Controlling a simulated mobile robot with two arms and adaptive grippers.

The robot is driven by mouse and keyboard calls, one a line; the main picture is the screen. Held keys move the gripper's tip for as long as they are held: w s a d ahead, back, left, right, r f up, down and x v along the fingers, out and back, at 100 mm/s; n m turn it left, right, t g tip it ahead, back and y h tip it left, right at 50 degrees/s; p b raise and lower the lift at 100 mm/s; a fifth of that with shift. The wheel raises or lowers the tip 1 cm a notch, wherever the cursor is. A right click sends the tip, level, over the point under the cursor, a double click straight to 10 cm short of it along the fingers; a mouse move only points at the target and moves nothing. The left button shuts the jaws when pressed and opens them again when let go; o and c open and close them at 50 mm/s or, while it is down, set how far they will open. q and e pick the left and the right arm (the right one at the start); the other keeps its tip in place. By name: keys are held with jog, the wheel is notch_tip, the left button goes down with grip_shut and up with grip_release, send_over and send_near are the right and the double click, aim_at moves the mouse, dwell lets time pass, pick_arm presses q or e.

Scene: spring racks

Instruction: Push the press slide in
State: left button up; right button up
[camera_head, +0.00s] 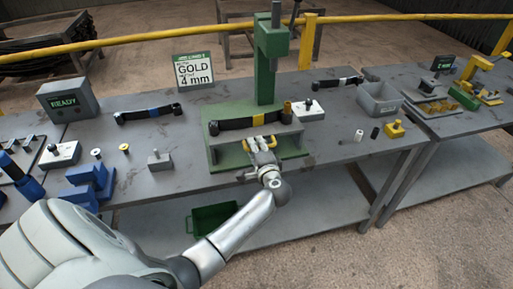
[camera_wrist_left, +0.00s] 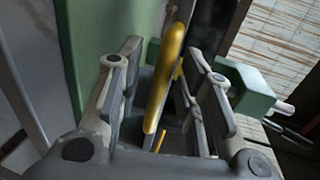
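The green press (camera_head: 270,62) stands on the middle table. On its base is a grey slide (camera_head: 228,138) carrying a black leaf spring (camera_head: 235,124) with a yellow band and a gold-coloured end piece (camera_head: 287,107). A yellow handle (camera_head: 271,142) is at the slide's front. My left gripper (camera_head: 262,147) is at this handle, its arm reaching from below. In the left wrist view, the yellow handle (camera_wrist_left: 167,75) stands between the two fingers of my left gripper (camera_wrist_left: 163,95). The fingers are apart, with a visible gap on the left side. My right gripper is not in view.
A sign (camera_head: 193,72) reads GOLD 4 mm. A box (camera_head: 68,99) reads READY. Other leaf springs (camera_head: 135,116) lie on the table. A grey bin (camera_head: 379,100) and small cylinders stand right of the press, blue fixtures (camera_head: 92,180) to the left.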

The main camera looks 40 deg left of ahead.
pick_arm(q)
grip_shut()
jog(key=shift+a, duration=0.1)
jog(key=r+b+x, duration=0.1)
jog(key=b+x, duration=0.2)
jog(key=x, duration=0.2)
jog(key=r+b+x, duration=0.1)
jog(key=b+x, duration=0.1)
jog(key=x, duration=0.3)
jog(key=r+b+x, duration=0.1)
jog(key=b+x, duration=0.2)
jog(key=x, duration=0.2)
jog(key=shift+w+a+f+b, duration=0.1)
jog(key=shift+w+a+b, duration=0.25)
jog(key=shift+a, duration=0.2)
jog(key=shift+w+a, duration=0.35)
jog(key=shift+r, duration=0.35)
